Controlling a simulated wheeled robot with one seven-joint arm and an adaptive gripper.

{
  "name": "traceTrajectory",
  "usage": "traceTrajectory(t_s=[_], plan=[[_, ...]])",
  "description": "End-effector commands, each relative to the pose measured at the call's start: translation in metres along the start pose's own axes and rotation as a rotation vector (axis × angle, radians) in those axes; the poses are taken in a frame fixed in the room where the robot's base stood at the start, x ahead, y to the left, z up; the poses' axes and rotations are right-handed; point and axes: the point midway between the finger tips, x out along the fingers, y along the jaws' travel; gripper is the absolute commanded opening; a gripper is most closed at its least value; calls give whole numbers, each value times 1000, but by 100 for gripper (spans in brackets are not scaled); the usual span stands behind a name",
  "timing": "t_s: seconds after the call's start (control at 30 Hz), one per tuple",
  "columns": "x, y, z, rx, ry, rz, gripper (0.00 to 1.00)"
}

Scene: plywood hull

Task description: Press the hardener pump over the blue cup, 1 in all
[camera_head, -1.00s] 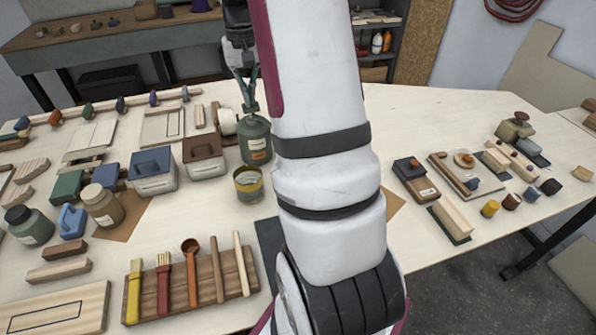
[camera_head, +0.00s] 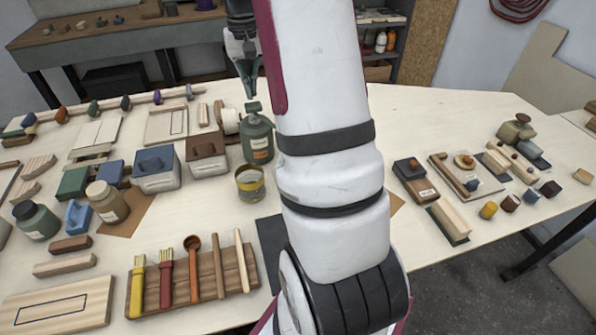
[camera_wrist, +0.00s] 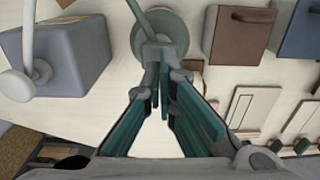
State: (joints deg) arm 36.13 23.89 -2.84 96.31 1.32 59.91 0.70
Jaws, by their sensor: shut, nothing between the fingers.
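A dark green pump bottle (camera_head: 257,145) with a pale and orange label stands upright on the table, beside my arm. Its small green pump head (camera_head: 253,106) stands raised on top. My gripper (camera_head: 249,96) is shut and empty just above the pump head, with a small gap showing. In the wrist view my fingertips (camera_wrist: 163,52) point towards the green pump bottle (camera_wrist: 174,28), overlapping its head. The cup's contents are unclear.
A blue-grey container (camera_wrist: 62,48) with a pale pump is in the wrist view; my arm hides it in the head view. Blue-lidded (camera_head: 156,169) and brown-lidded (camera_head: 206,153) boxes stand left of the bottle. A brush rack (camera_head: 207,292) lies at the front.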

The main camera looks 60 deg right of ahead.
Motion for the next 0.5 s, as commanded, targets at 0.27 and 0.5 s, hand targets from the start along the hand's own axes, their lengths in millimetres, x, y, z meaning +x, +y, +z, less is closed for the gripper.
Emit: traceTrajectory(t_s=[0.27,0.5], plan=[[-28,1,1,-1,3,0,0],[-48,1,0,0,2,0,0]])
